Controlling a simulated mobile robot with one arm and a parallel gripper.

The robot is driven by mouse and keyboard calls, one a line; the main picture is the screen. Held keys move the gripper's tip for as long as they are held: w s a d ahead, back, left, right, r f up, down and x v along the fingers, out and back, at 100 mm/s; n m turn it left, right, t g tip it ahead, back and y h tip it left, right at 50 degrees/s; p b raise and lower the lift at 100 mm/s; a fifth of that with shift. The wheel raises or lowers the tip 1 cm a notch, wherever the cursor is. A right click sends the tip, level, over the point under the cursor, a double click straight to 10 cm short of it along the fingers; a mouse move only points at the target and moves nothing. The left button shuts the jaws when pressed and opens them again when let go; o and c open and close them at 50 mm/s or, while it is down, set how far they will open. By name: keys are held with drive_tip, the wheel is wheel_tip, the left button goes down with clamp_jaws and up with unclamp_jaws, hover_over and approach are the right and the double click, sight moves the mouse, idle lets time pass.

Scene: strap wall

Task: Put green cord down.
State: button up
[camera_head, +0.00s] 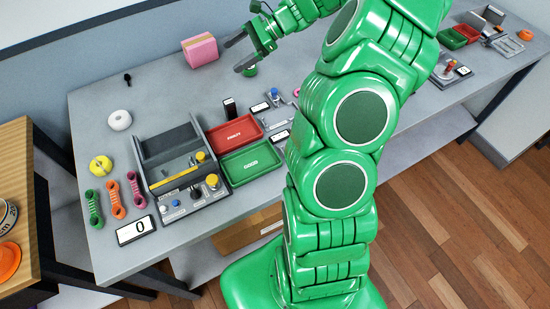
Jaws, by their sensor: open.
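My gripper (236,55) is at the back of the grey table, its two dark fingers spread apart and nothing seen between them. A small green thing (250,72), perhaps the green cord, shows just under the lower finger at the table top. The finger hides part of it, and I cannot tell whether they touch. A green figure-eight bundle (94,208) lies at the table's left end, far from my gripper, beside an orange bundle (116,199) and a pink bundle (136,190).
A pink block (200,49) stands left of my gripper. A white ring (120,120) and a yellow ring (101,165) lie at the left. A red tray (234,133), a green tray (250,162) and a grey fixture (170,145) fill the middle front. Table between ring and block is mostly clear.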

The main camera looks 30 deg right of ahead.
drive_tip(key=s+a+r+n+g+h, duration=0.2)
drive_tip(key=s+a+r+n, duration=0.25)
drive_tip(key=s+a, duration=0.3)
drive_tip(key=s+a+r+n+g+h, duration=0.25)
drive_tip(key=s+a+n, duration=0.25)
drive_tip(key=s+a, duration=0.3)
drive_tip(key=s+d+n+h, duration=0.2)
drive_tip(key=s+n+h, duration=0.1)
drive_tip(key=s, duration=0.9)
drive_tip(key=s+d+n+h, duration=0.3)
drive_tip(key=s+n+h, duration=0.1)
drive_tip(key=s, duration=0.8)
drive_tip(key=shift+s+d+f+n, duration=0.15)
drive_tip(key=shift+s+d+n, duration=0.1)
drive_tip(key=shift+n, duration=0.3)
